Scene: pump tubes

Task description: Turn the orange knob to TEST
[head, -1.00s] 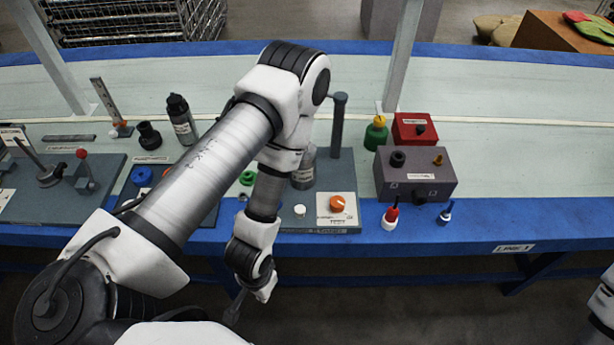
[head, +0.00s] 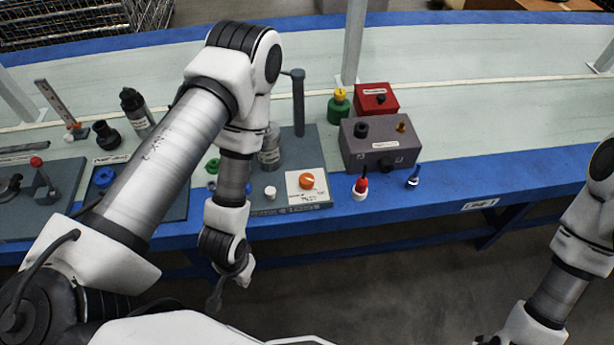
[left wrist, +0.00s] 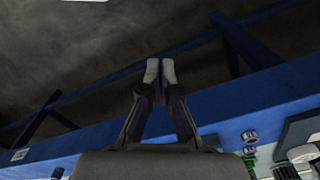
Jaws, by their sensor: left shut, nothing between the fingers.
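The orange knob (head: 307,181) sits on a white label plate (head: 298,195) at the front right corner of a grey panel, near the bench's front edge. Printing shows on the plate below the knob; it is too small to read surely, and I cannot tell the knob's setting. My left gripper (head: 215,303) hangs in front of the bench, lower left of the knob and apart from it. In the left wrist view my left gripper's fingertips (left wrist: 160,71) are together, with nothing between them. My right gripper (head: 484,340) is only partly in view at the bottom right edge.
A white button (head: 270,192) stands just left of the plate. A grey post (head: 298,105) rises behind the knob. A purple-grey box (head: 380,146), a red-and-white bottle (head: 360,186) and a small blue-capped item (head: 413,177) stand to the right. The floor before the bench is clear.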

